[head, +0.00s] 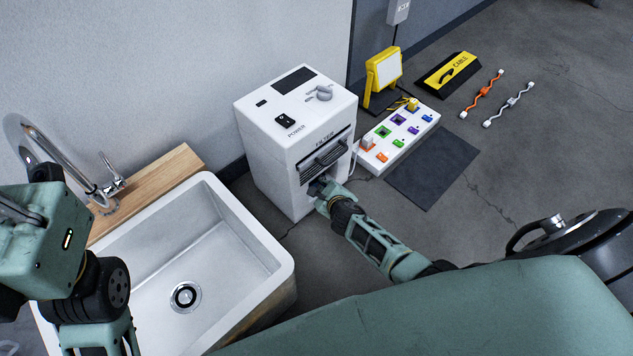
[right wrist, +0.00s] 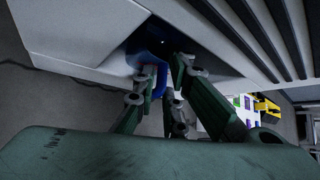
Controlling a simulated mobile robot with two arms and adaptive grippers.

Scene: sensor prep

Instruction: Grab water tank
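A white machine (head: 290,135) with a "FILTER" label stands against the wall. A dark blue part (head: 319,187), which looks like the water tank, sits in the recess low in its front. In the right wrist view the blue part (right wrist: 158,78) shows inside the recess under the slatted vent, mostly hidden. My right gripper (head: 322,190) is at the recess; its fingers (right wrist: 160,72) reach in on both sides of the blue part. Whether they press on it is hard to see. My left gripper (head: 38,185) is at the left edge above the sink, its fingers partly cut off.
A white sink (head: 225,235) with a wooden ledge (head: 150,185) and faucet (head: 75,165) stands left of the machine. A power strip (head: 405,135) with coloured sockets, a yellow lamp (head: 384,72), a dark mat (head: 432,165) and cables (head: 482,95) lie to the right.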

